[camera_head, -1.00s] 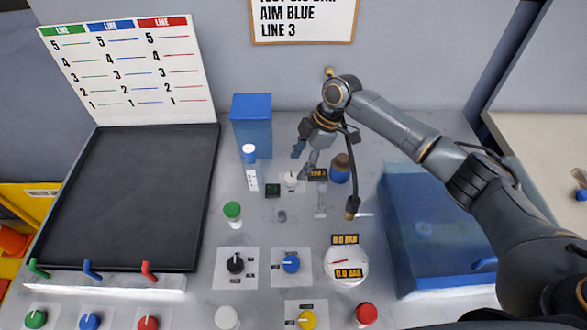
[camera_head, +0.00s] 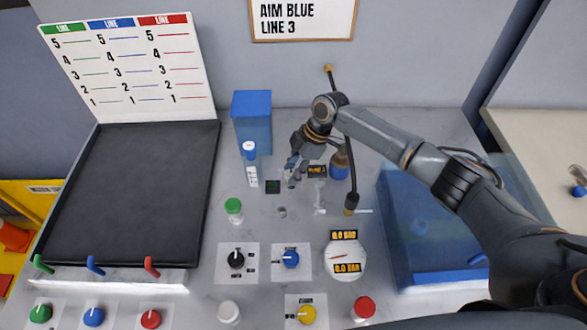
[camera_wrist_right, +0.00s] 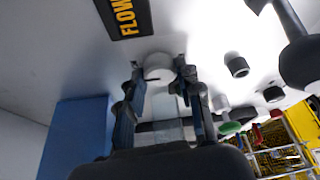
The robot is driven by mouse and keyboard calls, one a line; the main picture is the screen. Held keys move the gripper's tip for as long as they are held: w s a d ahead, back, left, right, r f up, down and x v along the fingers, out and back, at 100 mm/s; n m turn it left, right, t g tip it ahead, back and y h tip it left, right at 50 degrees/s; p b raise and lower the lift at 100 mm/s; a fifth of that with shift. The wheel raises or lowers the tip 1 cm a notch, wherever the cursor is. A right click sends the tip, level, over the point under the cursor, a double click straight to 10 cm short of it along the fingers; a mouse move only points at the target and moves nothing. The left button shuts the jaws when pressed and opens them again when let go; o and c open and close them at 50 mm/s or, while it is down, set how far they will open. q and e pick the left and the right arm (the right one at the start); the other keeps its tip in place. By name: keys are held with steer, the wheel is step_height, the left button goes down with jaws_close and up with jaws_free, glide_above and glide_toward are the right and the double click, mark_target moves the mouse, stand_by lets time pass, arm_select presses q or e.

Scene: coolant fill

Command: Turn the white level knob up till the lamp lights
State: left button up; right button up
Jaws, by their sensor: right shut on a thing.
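The white level knob (camera_wrist_right: 158,66) sits between the two fingertips of my right gripper (camera_wrist_right: 158,74) in the right wrist view. The fingers are shut on its sides, and a dark pointer mark shows on its face. In the head view my right gripper (camera_head: 291,174) reaches down over the knob and mostly hides it. A small dark square panel (camera_head: 272,187) lies just left of the gripper; I cannot tell whether it is the lamp, and no light shows on it. My left gripper is not in view.
A gauge (camera_head: 345,260) and knobs lie in front.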

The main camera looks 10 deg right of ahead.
steer(key=shift+s+a+r+m+t+p, duration=0.15)
steer(key=shift+m+t+p, duration=0.2)
steer(key=shift+m+p, duration=0.6)
steer(key=shift+s+d+r+m+t+p, duration=0.1)
steer(key=shift+m+t+p, duration=0.25)
steer(key=shift+m+p, duration=0.55)
steer(key=m+t+p, duration=0.1)
steer(key=m+p, duration=0.1)
steer(key=shift+h+p, duration=0.3)
steer(key=shift+p, duration=0.05)
steer(key=shift+f+m+p, duration=0.15)
steer(key=shift+m+p, duration=0.25)
steer(key=shift+m, duration=0.35)
steer(key=o, duration=1.2)
steer(key=shift+c, duration=0.2)
steer(key=v, duration=1.2)
steer(key=shift+a, duration=0.25)
